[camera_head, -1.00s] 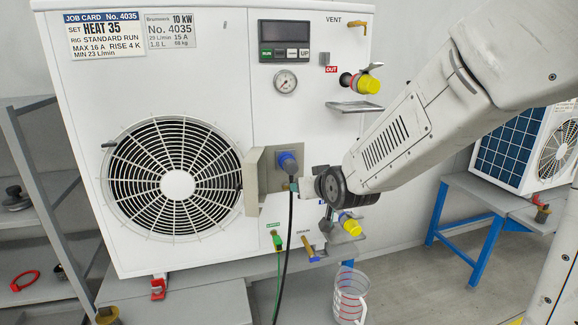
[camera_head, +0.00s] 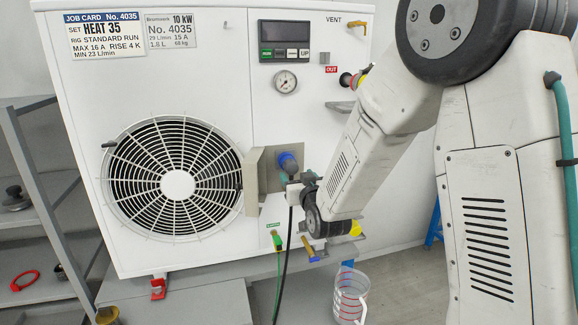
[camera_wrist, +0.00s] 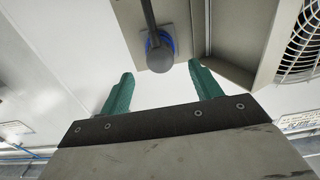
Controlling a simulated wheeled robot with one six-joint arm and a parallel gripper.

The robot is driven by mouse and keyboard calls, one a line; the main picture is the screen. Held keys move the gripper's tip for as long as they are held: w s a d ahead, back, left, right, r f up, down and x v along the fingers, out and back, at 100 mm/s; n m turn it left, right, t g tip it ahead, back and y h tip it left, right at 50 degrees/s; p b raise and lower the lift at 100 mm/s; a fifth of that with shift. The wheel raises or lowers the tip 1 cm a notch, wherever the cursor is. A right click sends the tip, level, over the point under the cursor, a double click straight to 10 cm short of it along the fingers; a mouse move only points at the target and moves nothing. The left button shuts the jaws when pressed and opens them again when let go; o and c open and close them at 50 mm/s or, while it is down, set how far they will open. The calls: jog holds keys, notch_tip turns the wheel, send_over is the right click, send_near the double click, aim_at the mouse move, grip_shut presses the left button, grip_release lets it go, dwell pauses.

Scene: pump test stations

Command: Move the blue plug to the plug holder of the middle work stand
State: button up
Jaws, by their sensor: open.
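The blue plug (camera_head: 288,162) sits in a recessed grey socket panel (camera_head: 270,178) on the front of the white machine. A black cable hangs down from it. In the wrist view the blue plug (camera_wrist: 172,41) shows as a blue rim behind its rounded grey end and dark cable. My gripper (camera_head: 293,184) is close to the plug, with its green fingers partly hidden by my wrist. In the wrist view my gripper (camera_wrist: 162,84) is open, with one finger to each side of the plug's line and nothing between the tips. I cannot make out a plug holder.
A clear jug (camera_head: 350,295) stands lower right. Shelves (camera_head: 40,235) stand at the left. My arm hides much of the right side.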

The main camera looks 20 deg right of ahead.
aim_at(293, 170)
jog(key=shift+w, duration=4)
jog(key=c, duration=1.3)
jog(key=shift+s, duration=3)
jog(key=s+d+f, duration=0.1)
jog(key=s+f, duration=0.1)
jog(key=f, duration=0.4)
jog(key=s+d+f, duration=0.1)
jog(key=s+f, duration=0.1)
jog(key=f, duration=0.5)
jog(key=s+d+f, duration=0.1)
jog(key=s+f, duration=0.1)
jog(key=f, duration=0.4)
jog(key=shift+s+f, duration=0.35)
jog(key=shift+s, duration=0.05)
